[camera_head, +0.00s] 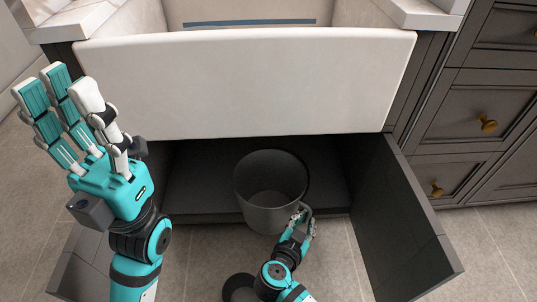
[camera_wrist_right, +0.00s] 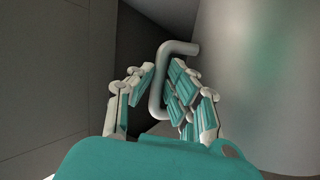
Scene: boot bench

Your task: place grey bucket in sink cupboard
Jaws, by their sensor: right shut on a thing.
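The grey bucket (camera_head: 262,208) is upright at the mouth of the sink cupboard (camera_head: 195,190), overlapping the front edge of its floor. I cannot tell whether it touches that floor. My right gripper (camera_head: 304,215) is shut on the bucket's handle at its near right side. In the right wrist view, the handle (camera_wrist_right: 157,85) passes between the fingers of the right gripper (camera_wrist_right: 163,92), with the bucket wall (camera_wrist_right: 265,60) close on the right. My left gripper (camera_head: 62,108) is open and empty, fingers spread, left of the white sink front.
The white sink (camera_head: 245,85) overhangs the cupboard opening. An open dark door (camera_head: 400,220) stands at the right, and another (camera_head: 85,265) at the lower left behind my left arm. Dark drawers with brass knobs (camera_head: 487,124) are at the right. Cupboard floor beside the bucket looks clear.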

